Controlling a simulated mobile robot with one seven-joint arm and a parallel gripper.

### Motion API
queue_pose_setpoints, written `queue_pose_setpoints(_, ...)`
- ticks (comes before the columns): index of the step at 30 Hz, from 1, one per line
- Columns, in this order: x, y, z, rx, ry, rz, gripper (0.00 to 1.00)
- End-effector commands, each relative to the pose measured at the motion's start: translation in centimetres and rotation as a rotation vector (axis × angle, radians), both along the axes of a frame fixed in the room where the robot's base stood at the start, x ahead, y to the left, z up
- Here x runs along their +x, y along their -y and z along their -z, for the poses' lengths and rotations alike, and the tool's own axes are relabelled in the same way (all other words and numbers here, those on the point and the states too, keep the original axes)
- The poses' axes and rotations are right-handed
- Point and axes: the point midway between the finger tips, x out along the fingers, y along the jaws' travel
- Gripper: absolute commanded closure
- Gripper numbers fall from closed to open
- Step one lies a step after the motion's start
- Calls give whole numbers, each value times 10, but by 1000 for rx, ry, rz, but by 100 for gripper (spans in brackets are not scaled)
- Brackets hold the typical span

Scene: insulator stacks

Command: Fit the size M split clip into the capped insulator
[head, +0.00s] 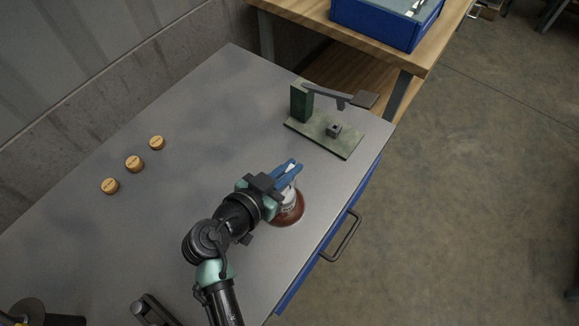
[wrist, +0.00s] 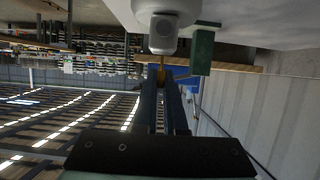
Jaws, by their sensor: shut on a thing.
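The capped insulator (head: 289,212) has a reddish-brown skirt and a pale cap. It stands upright on the grey bench, under my gripper and partly hidden by it. My gripper (head: 293,171), with blue fingers, is beside the cap. In the wrist view my gripper (wrist: 161,88) is shut on a thin brass-coloured piece, seemingly the split clip (wrist: 161,73). The clip is hidden in the head view.
Three round wooden blocks (head: 134,163) stand in a row on the left of the bench (head: 200,130). A green-based lever fixture (head: 325,135) stands at the back right. A blue bin (head: 385,22) is on the wooden table behind. The bench's middle is clear.

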Motion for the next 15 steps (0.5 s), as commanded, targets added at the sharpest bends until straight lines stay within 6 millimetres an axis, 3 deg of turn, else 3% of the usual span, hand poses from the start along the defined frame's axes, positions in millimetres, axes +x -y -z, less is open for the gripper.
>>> queue_pose_setpoints(15,0,0,13,0,0,0,100)
